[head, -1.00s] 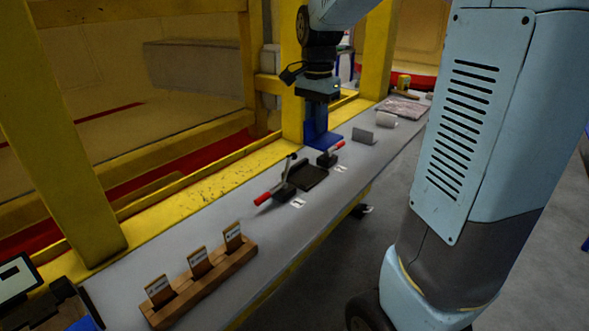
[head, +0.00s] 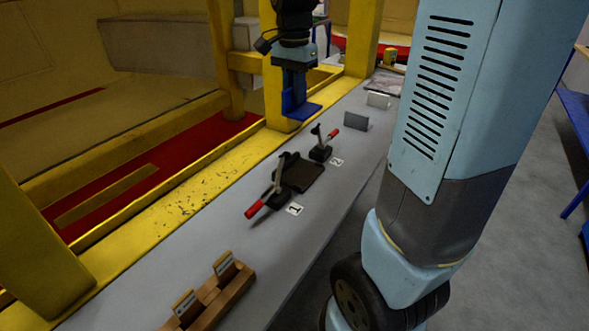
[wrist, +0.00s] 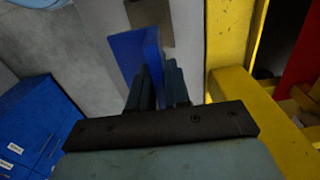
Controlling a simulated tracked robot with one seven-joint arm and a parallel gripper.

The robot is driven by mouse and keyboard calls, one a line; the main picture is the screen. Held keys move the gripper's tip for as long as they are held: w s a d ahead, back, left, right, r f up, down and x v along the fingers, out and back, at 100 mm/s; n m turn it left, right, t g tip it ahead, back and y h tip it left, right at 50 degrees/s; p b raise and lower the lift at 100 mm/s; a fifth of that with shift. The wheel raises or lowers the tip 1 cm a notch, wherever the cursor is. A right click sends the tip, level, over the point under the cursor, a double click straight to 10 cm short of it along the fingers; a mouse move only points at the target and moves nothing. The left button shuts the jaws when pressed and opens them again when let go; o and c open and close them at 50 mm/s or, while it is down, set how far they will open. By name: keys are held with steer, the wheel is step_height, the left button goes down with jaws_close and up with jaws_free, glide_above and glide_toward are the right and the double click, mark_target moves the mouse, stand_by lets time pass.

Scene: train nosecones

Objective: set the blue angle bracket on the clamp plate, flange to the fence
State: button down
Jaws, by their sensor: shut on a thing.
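The blue angle bracket (head: 301,111) hangs from my gripper (head: 294,84), which points down in front of a yellow post. One leg is upright between the fingers and the flange sticks out low to the right. The bracket appears raised above the bench. In the wrist view the blue bracket (wrist: 132,56) shows beyond the fingertips of my gripper (wrist: 156,84). The dark clamp plate (head: 306,176) lies bare on the bench, nearer the camera. A black raised edge, apparently the fence (head: 289,160), stands at its far left side.
Red-handled toggle clamps stand by labels 1 (head: 268,202) and 2 (head: 322,148), beside the plate. A grey block (head: 356,120) and a white object (head: 378,100) stand farther back. A wooden card holder (head: 215,298) is in front. The yellow post (head: 280,100) is close behind the bracket.

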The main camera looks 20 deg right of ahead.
steer(key=shift+a, duration=0.35)
steer(key=shift+f, duration=0.3)
step_height(320, 180, down, 17)
steer(key=shift+f, duration=0.2)
stand_by(0.3)
steer(key=c, duration=1.1)
jaws_free()
steer(key=shift+s+f, duration=0.1)
